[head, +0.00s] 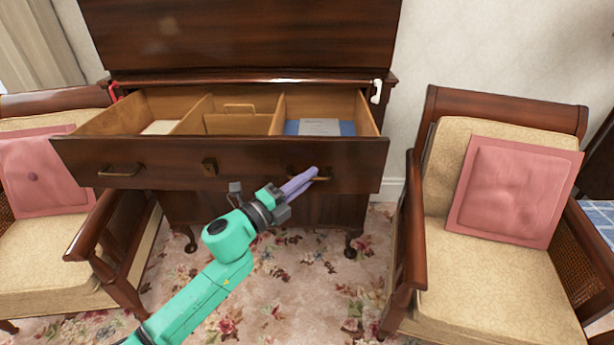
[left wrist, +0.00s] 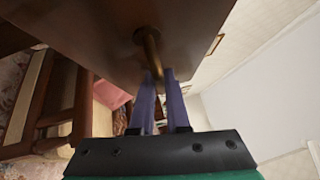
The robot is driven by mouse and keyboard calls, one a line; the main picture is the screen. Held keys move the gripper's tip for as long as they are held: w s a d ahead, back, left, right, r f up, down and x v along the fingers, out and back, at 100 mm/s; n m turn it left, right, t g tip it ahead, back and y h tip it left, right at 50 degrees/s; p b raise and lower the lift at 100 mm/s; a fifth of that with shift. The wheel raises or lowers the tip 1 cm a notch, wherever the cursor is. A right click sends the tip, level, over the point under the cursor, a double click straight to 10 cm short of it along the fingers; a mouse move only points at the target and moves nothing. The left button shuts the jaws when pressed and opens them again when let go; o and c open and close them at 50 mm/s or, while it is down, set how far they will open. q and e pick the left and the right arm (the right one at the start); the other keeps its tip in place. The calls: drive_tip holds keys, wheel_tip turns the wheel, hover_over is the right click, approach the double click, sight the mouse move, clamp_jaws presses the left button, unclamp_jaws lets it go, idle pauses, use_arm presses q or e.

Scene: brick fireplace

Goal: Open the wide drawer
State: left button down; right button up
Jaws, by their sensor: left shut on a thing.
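The wide drawer (head: 240,158) of the dark wooden cabinet is pulled well out, and its inside shows. It has a brass handle (head: 120,170) at the left, a square lock plate (head: 209,167) in the middle and a right handle (head: 323,178). My left gripper (head: 314,173), with purple fingers, is at the right handle. In the left wrist view, the fingers (left wrist: 160,78) are shut on that brass handle (left wrist: 151,50). They hide part of the handle in the head view. My right gripper is not in view.
Inside the drawer are wooden dividers, a pale item (head: 161,127) and a blue item (head: 343,128) with a grey one. Armchairs with pink cushions stand at left (head: 38,175) and right (head: 512,190). Flowered carpet (head: 300,290) lies open between them.

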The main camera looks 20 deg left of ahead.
use_arm(q)
drive_tip(key=c, duration=0.9)
unclamp_jaws()
drive_tip(key=b+v, duration=0.2)
drive_tip(key=v, duration=1.2)
drive_tip(key=shift+s+a+f, duration=0.1)
drive_tip(key=shift+s+a, duration=0.1)
drive_tip(key=shift+a, duration=0.05)
